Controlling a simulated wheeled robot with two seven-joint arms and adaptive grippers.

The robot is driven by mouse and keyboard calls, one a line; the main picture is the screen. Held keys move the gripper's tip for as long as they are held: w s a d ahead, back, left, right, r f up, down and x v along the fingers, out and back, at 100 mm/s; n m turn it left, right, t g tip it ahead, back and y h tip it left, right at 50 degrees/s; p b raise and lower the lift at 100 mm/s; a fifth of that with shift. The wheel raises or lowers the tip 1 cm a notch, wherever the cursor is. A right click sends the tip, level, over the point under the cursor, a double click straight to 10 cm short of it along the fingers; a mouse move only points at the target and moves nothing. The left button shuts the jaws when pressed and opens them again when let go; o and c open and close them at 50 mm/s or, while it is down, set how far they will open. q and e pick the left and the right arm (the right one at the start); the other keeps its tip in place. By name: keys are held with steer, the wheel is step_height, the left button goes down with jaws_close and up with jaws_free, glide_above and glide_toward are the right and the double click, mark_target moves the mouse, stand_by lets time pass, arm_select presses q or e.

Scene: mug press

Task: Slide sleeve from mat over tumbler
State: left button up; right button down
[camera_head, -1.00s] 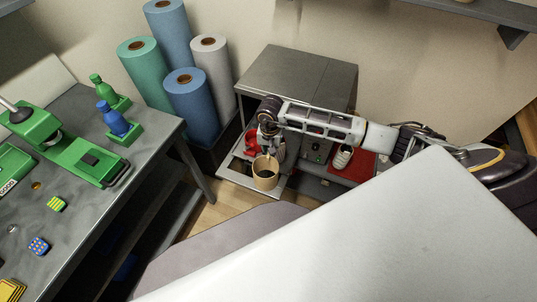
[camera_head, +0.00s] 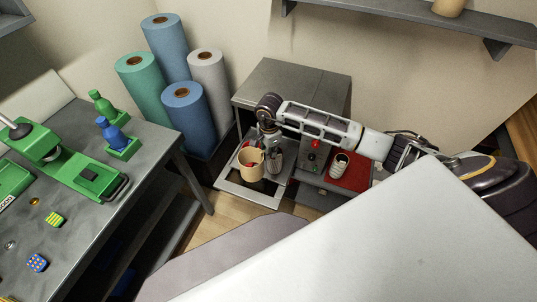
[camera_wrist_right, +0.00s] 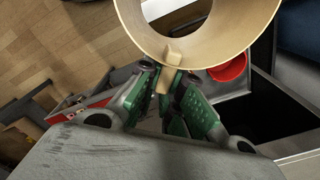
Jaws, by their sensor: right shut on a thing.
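My right gripper (camera_head: 270,148) is shut on the handle-like tab of a tan, open-ended sleeve (camera_head: 251,172). In the right wrist view, the gripper (camera_wrist_right: 168,82) grips the tab, and the hollow sleeve (camera_wrist_right: 195,61) fills the top. A red cup (camera_wrist_right: 228,68), apparently the tumbler, shows beyond the sleeve's rim, partly hidden. In the head view, the sleeve overlaps the red thing above the grey tray (camera_head: 265,198); I cannot tell whether it is around it. The red mat (camera_head: 356,181) lies right of the gripper. My left gripper is not in view.
A pale ribbed piece (camera_head: 340,165) stands on the red mat. A grey cabinet (camera_head: 290,85) is behind my right arm. A grey table (camera_head: 100,215) with green fixtures is at the left, and blue, green and white rolls (camera_head: 185,110) stand behind. A wall shelf (camera_head: 400,15) is above.

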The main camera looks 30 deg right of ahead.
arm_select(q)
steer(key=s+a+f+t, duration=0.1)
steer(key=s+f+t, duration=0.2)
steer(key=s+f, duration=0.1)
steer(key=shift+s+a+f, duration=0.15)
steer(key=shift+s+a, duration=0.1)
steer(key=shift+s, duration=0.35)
arm_select(e)
steer(key=shift+w+d+r+m, duration=0.3)
steer(key=shift+d+r+m, duration=0.05)
steer(key=shift+m, duration=4.05)
steer(key=shift+w+d+r+m, duration=0.25)
steer(key=shift+d+r+m, duration=0.15)
steer(key=shift+m, duration=4)
steer(key=shift+w+d+r+m, duration=0.3)
steer(key=shift+d+m, duration=0.05)
steer(key=shift+m, duration=4.05)
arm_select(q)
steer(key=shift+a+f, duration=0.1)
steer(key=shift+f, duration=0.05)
arm_select(e)
steer(key=shift+f, duration=0.15)
